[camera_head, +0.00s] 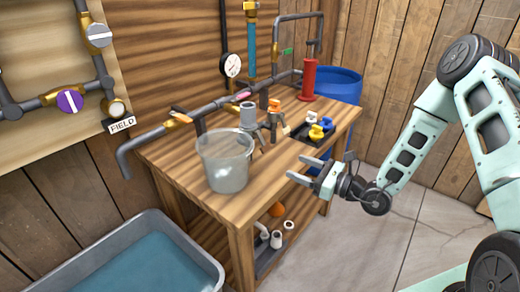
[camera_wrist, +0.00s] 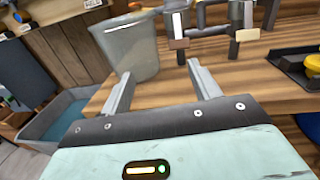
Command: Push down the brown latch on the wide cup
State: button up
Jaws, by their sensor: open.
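A grey, wide-mouthed fitting (camera_head: 247,113), which looks like the wide cup, stands on the wooden bench behind the clear bucket. Dark lever-like parts (camera_head: 263,136) stick out on its right side, but I cannot tell a brown latch there. In the wrist view, grey metal parts stand at the top, cut off by the frame edge. One ends in a brownish tab (camera_wrist: 179,44), perhaps the latch. My gripper (camera_head: 297,167) is open and empty, over the bench's front edge, apart from the fitting. Its two fingers also show in the wrist view (camera_wrist: 160,72).
The clear bucket (camera_head: 224,163) stands at the bench's front left. An orange-topped fitting (camera_head: 275,106) and a black tray (camera_head: 301,132) with yellow and blue pieces stand farther right. A water trough (camera_head: 130,262) is at lower left. Bare bench top lies before my gripper.

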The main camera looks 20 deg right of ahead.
aim_at(262, 141)
jog(key=shift+m+t+h, duration=0.5)
jog(key=shift+m+h, duration=0.3)
jog(key=x, duration=0.5)
jog(key=w+d+f+p+x, duration=0.1)
jog(key=x, duration=0.5)
jog(key=d+p+x, duration=0.1)
jog(key=x, duration=0.4)
jog(key=shift+w+a+f, duration=0.25)
jog(key=shift+w+f, duration=0.05)
jog(key=shift+w, duration=0.15)
